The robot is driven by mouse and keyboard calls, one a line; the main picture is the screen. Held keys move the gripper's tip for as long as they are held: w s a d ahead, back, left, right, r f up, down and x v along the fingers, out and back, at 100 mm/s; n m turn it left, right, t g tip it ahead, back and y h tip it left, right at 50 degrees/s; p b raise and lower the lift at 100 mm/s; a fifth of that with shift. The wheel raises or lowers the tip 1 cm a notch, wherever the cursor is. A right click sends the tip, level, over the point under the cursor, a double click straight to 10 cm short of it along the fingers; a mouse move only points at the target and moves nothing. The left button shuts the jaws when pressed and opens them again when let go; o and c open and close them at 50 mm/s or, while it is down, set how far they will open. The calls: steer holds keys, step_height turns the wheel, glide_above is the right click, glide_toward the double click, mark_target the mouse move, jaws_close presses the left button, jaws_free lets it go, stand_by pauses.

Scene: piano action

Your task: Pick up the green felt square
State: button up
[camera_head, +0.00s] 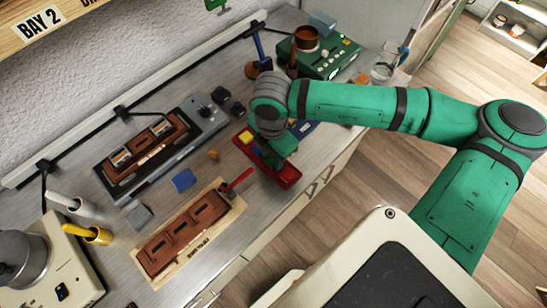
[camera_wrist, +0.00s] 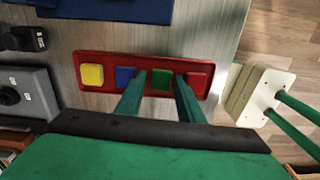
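The green felt square (camera_wrist: 161,81) lies in a red tray (camera_wrist: 95,57), between a blue square (camera_wrist: 125,77) and a red square (camera_wrist: 196,81), with a yellow square (camera_wrist: 91,75) at the left end. My gripper (camera_wrist: 159,84) is open, with one finger to each side of the green square in the wrist view. I cannot tell whether the fingertips touch it or hover above it. In the head view my gripper (camera_head: 275,160) is over the middle of the red tray (camera_head: 289,177) and hides the green square. The yellow square (camera_head: 246,137) shows there.
A wooden board with a brown part (camera_head: 187,235) and a red-handled tool (camera_head: 238,180) lie left of the tray. A loose blue square (camera_head: 184,180) is on the metal bench. A green device (camera_head: 330,58) and a glass (camera_head: 384,65) stand behind. The bench edge is close to the tray.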

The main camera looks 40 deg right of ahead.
steer(key=shift+s+d, duration=0.15)
steer(key=shift+s, duration=0.1)
steer(key=shift+w, duration=0.15)
steer(key=c, duration=0.7)
steer(key=shift+a, duration=0.35)
steer(key=shift+c, duration=0.5)
steer(key=shift+d+r, duration=0.1)
steer(key=shift+d, duration=0.05)
